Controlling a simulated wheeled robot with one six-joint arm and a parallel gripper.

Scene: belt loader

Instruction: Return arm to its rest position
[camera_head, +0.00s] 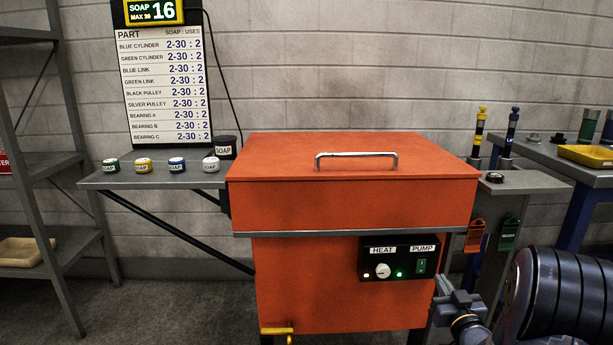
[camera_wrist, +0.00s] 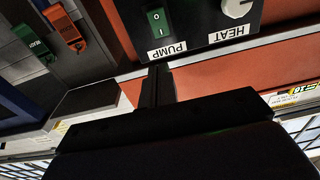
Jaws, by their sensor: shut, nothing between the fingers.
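My gripper (camera_head: 442,284) is at the lower right in the head view, in front of the orange washer's lower right side and just below its control panel (camera_head: 398,257). In the wrist view my gripper (camera_wrist: 158,72) points at the panel, its dark fingers together with nothing between them. The picture there is upside down, with the green PUMP switch (camera_wrist: 157,20) and the HEAT knob (camera_wrist: 237,8) near the fingertips. I cannot tell whether the fingers touch the panel. My dark, ribbed arm fills the lower right of the head view.
The orange washer (camera_head: 345,208) has its lid closed, with a bar handle. A shelf (camera_head: 120,181) with several soap pucks juts out at left. A small side stand (camera_head: 525,181) and a workbench (camera_head: 545,152) are at right. A grey rack (camera_head: 75,243) stands far left.

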